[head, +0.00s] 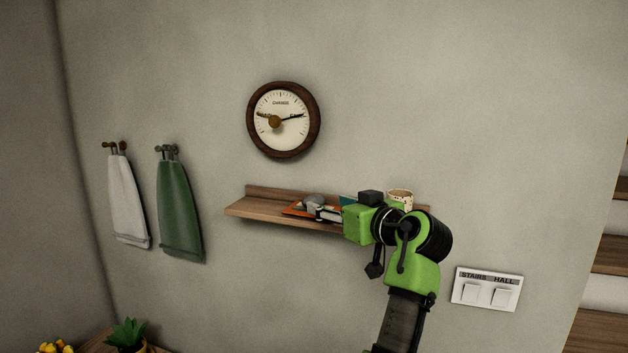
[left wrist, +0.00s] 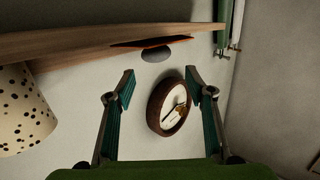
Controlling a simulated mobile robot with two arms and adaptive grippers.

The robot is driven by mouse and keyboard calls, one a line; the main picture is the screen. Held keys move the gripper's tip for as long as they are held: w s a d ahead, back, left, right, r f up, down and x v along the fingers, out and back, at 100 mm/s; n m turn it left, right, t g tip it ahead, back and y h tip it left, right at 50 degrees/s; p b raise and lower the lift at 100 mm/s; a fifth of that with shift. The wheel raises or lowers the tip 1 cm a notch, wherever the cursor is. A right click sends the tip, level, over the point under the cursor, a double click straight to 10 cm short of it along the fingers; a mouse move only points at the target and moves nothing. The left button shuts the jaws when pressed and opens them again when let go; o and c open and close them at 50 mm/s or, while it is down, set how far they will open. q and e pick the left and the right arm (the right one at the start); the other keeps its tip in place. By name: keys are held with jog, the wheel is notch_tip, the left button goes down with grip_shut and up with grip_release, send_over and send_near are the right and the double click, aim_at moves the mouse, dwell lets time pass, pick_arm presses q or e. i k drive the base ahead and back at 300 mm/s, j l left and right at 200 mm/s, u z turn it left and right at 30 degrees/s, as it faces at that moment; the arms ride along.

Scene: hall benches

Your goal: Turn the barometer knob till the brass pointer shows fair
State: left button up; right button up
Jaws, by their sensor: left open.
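The barometer (head: 298,137) hangs on the wall, round with a dark wood rim and a pale dial. A brass knob (head: 274,121) sits at its middle. A dark hand points right; a shorter brass-looking pointer seems to point left, its label too small to read. "CHANGE" is at the top. My left gripper (head: 324,209) is in front of the shelf, below and right of the barometer, apart from it. In the left wrist view its fingers (left wrist: 160,86) are open and empty, with the barometer (left wrist: 153,112) beyond them, seen turned. My right gripper is not in view.
A wooden shelf (head: 247,211) below the barometer holds an orange booklet (head: 293,209), a grey rounded thing and a speckled cup (head: 401,196). A white towel (head: 126,200) and a green towel (head: 179,211) hang left. A switch plate (head: 487,290) is lower right. The wall around the barometer is clear.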

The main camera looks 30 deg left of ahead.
aim_at(273, 120)
jog(key=u, duration=1.2)
